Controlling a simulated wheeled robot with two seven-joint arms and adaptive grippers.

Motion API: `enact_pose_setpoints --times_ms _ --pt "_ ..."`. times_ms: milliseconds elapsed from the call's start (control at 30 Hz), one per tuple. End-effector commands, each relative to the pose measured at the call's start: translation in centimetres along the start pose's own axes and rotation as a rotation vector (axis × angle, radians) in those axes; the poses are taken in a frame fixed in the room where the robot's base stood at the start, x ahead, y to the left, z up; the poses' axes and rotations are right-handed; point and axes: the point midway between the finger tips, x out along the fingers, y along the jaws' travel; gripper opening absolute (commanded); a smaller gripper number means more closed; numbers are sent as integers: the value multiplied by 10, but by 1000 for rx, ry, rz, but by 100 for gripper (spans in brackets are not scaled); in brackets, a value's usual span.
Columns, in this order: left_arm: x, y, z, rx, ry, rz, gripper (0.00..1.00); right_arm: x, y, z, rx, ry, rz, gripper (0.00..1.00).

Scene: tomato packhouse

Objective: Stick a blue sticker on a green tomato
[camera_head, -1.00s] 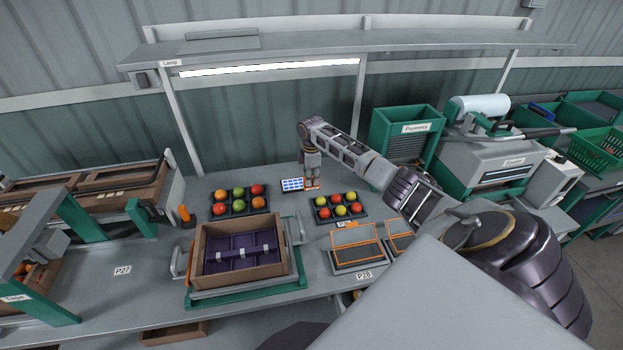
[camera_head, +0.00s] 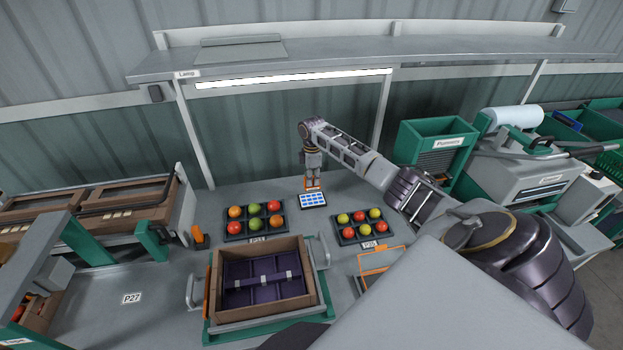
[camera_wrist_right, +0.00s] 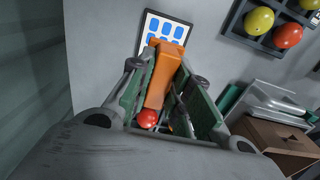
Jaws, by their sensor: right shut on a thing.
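Two green tomatoes, one at the back (camera_head: 254,209) and one in front (camera_head: 254,224), sit in a dark tray with orange and red tomatoes. A sheet of blue stickers (camera_head: 313,201) lies on the bench right of that tray; it also shows in the right wrist view (camera_wrist_right: 164,33). My right gripper (camera_head: 312,185) points down at the sheet's far edge. It is shut on an orange tool (camera_wrist_right: 160,75), whose end overlaps the sheet in the wrist view. I cannot tell whether it touches. My left gripper is not in view.
A second tray of yellow and red tomatoes (camera_head: 336,231) lies to the right. A wooden crate with purple dividers (camera_head: 222,312) stands in front. Another orange object (camera_head: 198,236) stands at the left. A lamp shelf (camera_head: 350,62) hangs above the bench.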

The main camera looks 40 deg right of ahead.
Motion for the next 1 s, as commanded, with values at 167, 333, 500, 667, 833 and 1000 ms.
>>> enact_pose_setpoints --times_ms 167,333,500,667,833,1000 --pt "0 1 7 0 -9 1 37 0 0 0 0 0 0 2" --pt "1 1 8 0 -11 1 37 1 0 0 0 0 0 2" --pt "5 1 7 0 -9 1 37 5 0 0 0 0 0 2" --pt "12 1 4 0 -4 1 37 13 0 0 0 0 0 2" --pt "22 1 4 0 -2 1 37 23 0 0 0 0 1 2" --pt "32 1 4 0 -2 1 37 34 0 0 0 0 1 2"
